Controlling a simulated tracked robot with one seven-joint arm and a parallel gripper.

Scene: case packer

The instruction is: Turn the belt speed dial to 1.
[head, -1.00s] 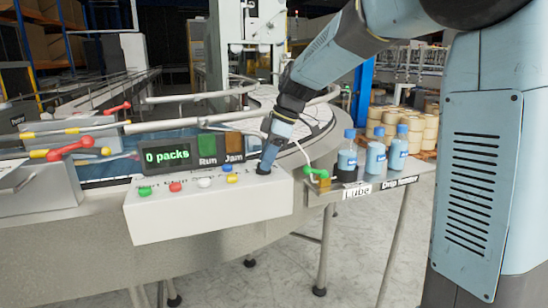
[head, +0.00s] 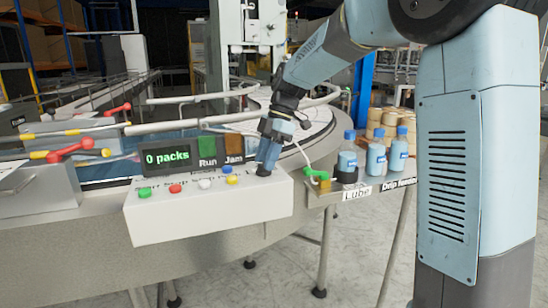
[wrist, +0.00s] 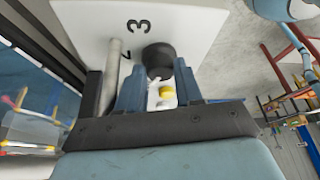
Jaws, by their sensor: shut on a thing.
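The belt speed dial (wrist: 158,57) is a dark round knob on the white control box (head: 205,219). In the wrist view it lies at the tips of my gripper (wrist: 159,78), which is shut on it. The digits 3 and 2 are printed beside the dial; its pointer and the 1 mark cannot be made out.
Green (head: 144,193), red (head: 175,188), white (head: 204,184) and yellow (head: 232,180) buttons line the box top. A display (head: 167,158) reads "0 packs", beside Run and Jam panels.

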